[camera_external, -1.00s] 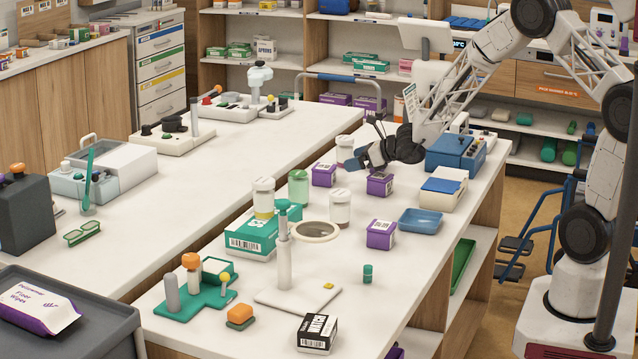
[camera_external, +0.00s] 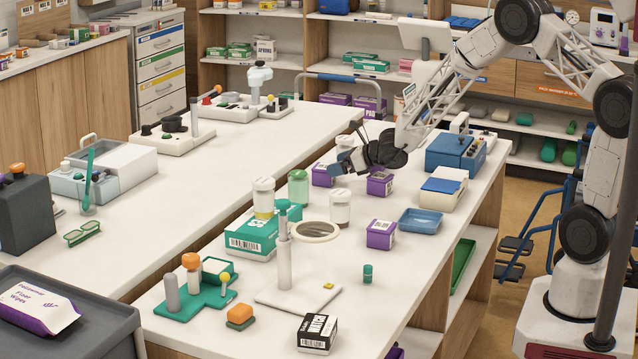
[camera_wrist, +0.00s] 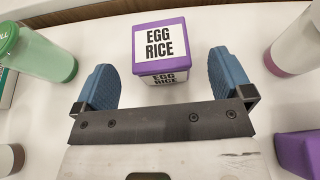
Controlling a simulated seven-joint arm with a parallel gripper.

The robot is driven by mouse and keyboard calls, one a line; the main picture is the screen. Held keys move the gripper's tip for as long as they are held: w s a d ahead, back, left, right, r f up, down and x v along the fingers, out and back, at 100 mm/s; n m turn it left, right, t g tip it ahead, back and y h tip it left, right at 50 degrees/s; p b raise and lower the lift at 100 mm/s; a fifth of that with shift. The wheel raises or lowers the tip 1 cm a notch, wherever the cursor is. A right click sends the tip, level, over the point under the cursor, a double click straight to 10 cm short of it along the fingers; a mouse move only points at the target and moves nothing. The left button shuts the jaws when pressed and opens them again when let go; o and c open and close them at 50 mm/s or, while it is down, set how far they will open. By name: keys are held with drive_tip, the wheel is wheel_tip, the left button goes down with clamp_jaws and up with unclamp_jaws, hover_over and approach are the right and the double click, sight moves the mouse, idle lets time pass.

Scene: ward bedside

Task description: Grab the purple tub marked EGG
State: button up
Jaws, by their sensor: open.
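The purple tub marked EGG RICE (camera_wrist: 160,45) stands upright, with a white label on its lid and side. In the wrist view it is just beyond my open blue fingers, centred between their directions. My gripper (camera_wrist: 165,88) is open, and nothing shows between its fingers. In the external view the tub appears to be the purple one (camera_external: 322,176) beside the green bottle, partly hidden by my gripper (camera_external: 345,162).
A green bottle (camera_wrist: 42,50) stands left of the tub, and a clear jar with a pink base (camera_wrist: 295,48) stands right. Another purple tub (camera_wrist: 302,152) is at lower right. A third purple tub (camera_external: 381,234) and a blue tray (camera_external: 420,221) stand nearer the front.

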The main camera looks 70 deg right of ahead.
sight(324, 166)
drive_tip(key=shift+w, duration=0.1)
drive_tip(key=shift+x, duration=2.5)
drive_tip(key=c, duration=1.2)
drive_tip(key=shift+r, duration=5)
